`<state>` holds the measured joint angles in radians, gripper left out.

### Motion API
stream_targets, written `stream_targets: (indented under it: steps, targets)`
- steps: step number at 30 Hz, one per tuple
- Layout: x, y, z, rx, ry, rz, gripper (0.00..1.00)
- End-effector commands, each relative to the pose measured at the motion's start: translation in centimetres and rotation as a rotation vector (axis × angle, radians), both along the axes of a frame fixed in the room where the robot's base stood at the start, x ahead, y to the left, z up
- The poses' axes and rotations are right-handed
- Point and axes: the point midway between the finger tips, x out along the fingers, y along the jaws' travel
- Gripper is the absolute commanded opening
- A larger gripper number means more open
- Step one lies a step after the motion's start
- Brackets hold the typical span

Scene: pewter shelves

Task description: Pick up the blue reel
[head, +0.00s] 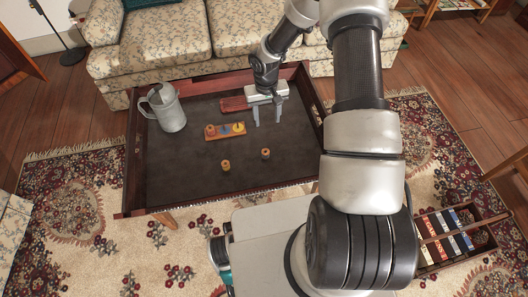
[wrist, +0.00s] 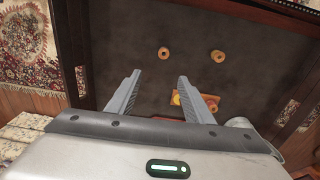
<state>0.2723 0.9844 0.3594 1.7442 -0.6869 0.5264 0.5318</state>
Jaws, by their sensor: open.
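A small orange-yellow board (head: 219,137) lies on the dark tray table, with a wooden reel (head: 210,130) at its left end. A bluish patch (head: 225,129) shows at the board's middle and a yellow one at its right; I cannot tell whether the bluish patch is a reel. Two tan reels, a nearer one (head: 225,165) and one to its right (head: 265,153), stand on the table. The wrist view shows two reels (wrist: 164,53) (wrist: 218,56) and part of the board (wrist: 183,98). My gripper (head: 268,124) is open and empty, right of the board; its fingers (wrist: 156,74) point down.
A grey metal pitcher (head: 167,108) stands at the table's left. A flat red object (head: 234,103) lies behind the board, near my gripper. The table (head: 183,203) has raised wooden sides. A floral sofa (head: 150,40) stands behind it. The table's front left is clear.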

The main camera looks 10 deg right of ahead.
Motion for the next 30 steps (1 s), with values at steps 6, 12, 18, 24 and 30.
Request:
stream_targets:
  steps: [6,12,18,24,30]
  targets:
    - [-0.4,0.7,-4.6,0.030,0.018,-0.012,0.47]
    - [-0.5,0.8,-8.6,0.030,0.021,-0.012,0.47]
    - [-0.5,0.8,-12.9,0.030,0.021,-0.012,0.47]
    - [-0.4,0.7,-15.6,0.029,0.019,-0.012,0.47]
    - [-0.3,0.6,-16.9,0.029,0.019,-0.012,0.47]
